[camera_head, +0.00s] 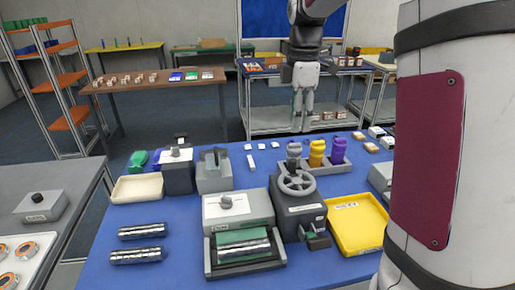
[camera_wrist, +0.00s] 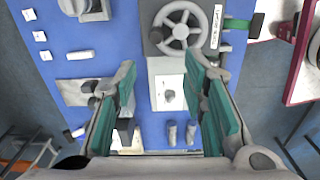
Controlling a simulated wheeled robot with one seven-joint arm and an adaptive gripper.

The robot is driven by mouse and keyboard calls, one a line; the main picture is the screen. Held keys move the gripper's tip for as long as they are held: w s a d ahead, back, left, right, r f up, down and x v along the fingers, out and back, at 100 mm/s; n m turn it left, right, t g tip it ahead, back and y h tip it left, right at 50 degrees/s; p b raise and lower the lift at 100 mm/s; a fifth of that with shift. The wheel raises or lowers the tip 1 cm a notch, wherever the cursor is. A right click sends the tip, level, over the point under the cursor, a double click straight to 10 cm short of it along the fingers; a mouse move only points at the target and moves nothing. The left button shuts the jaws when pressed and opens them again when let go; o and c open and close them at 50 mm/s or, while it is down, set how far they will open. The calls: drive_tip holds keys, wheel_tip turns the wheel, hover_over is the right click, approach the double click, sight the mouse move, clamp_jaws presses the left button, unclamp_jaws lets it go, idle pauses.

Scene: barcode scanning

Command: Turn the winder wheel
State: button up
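The grey winder wheel (camera_head: 298,183), with spokes and a round rim, sits on top of a dark grey box (camera_head: 305,215) on the blue table. In the wrist view the wheel (camera_wrist: 180,27) is near the top, beyond the fingertips. My gripper (camera_head: 303,118) hangs pointing down in the head view, apart from the wheel and appearing higher in the picture. In the wrist view my gripper (camera_wrist: 160,75) has its green-padded fingers spread wide with nothing between them. Nothing hides the wheel in either view.
Purple and yellow bottles (camera_head: 316,153) stand just behind.

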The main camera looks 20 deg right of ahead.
sight(293, 160)
drive_tip(key=shift+n, duration=0.4)
drive_tip(key=f, duration=0.4)
drive_tip(key=f+p, duration=0.1)
drive_tip(key=f, duration=0.4)
drive_tip(key=w+f, duration=0.1)
drive_tip(key=f, duration=0.4)
drive_tip(key=shift+d+f, duration=0.2)
drive_tip(key=shift+f, duration=0.05)
clamp_jaws()
